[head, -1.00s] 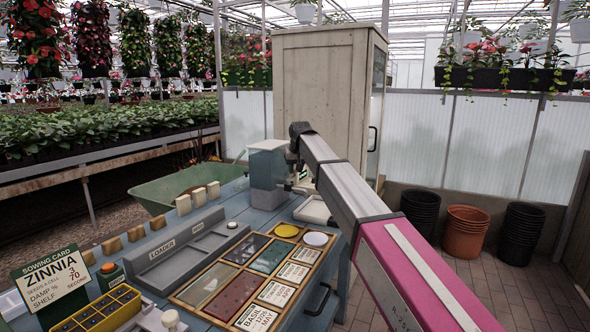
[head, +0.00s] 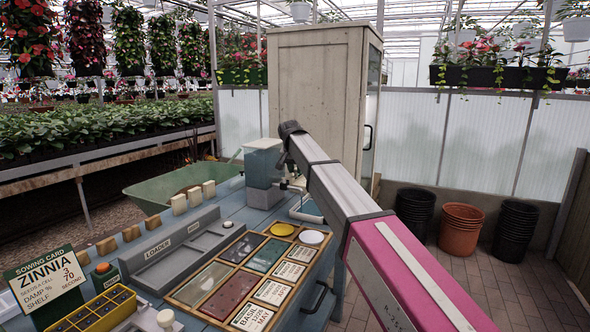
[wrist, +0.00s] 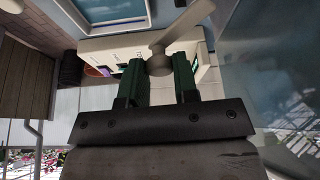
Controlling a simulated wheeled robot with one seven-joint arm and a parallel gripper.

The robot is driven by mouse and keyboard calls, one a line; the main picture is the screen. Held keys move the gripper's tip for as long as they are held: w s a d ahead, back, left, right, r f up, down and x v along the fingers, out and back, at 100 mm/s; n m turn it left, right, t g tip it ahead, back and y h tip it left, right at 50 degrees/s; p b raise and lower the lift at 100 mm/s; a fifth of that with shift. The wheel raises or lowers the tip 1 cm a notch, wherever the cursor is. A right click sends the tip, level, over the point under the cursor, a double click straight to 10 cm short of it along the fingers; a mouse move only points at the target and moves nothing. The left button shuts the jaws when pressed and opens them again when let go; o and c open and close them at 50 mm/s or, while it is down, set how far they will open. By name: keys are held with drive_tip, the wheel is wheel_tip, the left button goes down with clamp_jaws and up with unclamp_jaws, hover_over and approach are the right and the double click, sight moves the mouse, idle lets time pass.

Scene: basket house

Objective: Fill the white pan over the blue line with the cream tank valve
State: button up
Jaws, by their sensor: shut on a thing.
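The water tank (head: 264,160) stands on a grey base at the bench's far end. The white pan (head: 296,213) lies beside it, partly hidden by my arm. In the wrist view the pan's pale rim (wrist: 148,22) surrounds a blue surface; I cannot make out the blue line or the exact level. The cream tank valve (wrist: 180,26) is a lever slanting up to the right. My gripper (wrist: 160,72) has its green fingers on both sides of the lever's rounded end and is shut on it. In the head view my arm mostly hides my gripper and the valve.
The bench holds a loader tray (head: 178,250), a framed seed board (head: 222,282), a yellow cell tray (head: 98,312) and a Zinnia card (head: 45,280). A tall cabinet (head: 318,90) stands behind the tank. A green wheelbarrow (head: 160,187) is left; black and terracotta pots (head: 460,230) stand right.

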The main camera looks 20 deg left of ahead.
drive_tip(key=shift+s, duration=0.1)
idle(0.4)
drive_tip(key=o, duration=0.9)
drive_tip(key=shift+o, duration=0.2)
drive_tip(key=shift+r, duration=0.1)
drive_tip(key=v, duration=1)
drive_tip(key=shift+r, duration=0.35)
drive_tip(key=shift+s, duration=0.1)
